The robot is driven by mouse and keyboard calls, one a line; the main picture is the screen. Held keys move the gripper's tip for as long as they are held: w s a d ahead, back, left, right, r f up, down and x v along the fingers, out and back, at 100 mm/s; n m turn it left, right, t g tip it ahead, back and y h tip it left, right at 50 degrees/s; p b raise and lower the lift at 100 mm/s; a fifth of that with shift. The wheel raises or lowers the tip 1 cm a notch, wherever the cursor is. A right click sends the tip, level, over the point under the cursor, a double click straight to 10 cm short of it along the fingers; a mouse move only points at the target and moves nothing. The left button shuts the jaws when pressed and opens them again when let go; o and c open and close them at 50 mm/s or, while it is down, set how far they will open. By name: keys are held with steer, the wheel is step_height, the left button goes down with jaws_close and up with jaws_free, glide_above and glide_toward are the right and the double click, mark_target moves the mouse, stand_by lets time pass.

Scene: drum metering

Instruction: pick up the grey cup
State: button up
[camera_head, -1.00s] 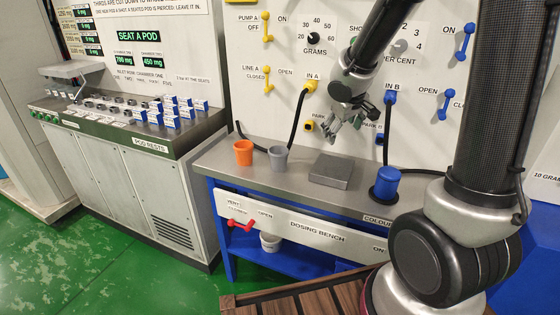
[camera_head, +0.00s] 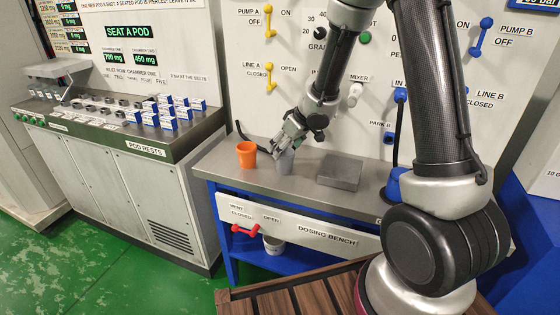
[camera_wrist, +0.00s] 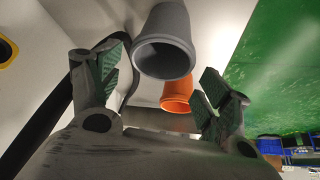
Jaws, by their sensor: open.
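The grey cup (camera_head: 285,162) stands upright on the metal bench top, partly hidden behind my gripper (camera_head: 277,149). In the wrist view the grey cup (camera_wrist: 164,42) shows with its open rim facing the camera, beyond the fingertips and between the lines of the two fingers. My gripper (camera_wrist: 163,82) is open and empty, its green-padded fingers spread apart. I cannot tell whether a finger touches the cup. The orange cup (camera_head: 246,154) stands just left of the grey cup; it also shows in the wrist view (camera_wrist: 177,95).
A flat grey block (camera_head: 339,172) sits on the bench (camera_head: 310,190) to the right of the cup. A blue object (camera_head: 394,186) is farther right. A black hose (camera_wrist: 70,95) runs behind the cups. The wall panel with switches rises behind. A pale container (camera_head: 273,245) stands under the bench.

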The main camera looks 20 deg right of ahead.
mark_target(284, 166)
steer(key=x, duration=0.6)
steer(key=shift+s+d+f, duration=0.2)
steer(key=shift+f, duration=0.35)
steer(key=shift+c, duration=0.2)
steer(key=c, duration=1)
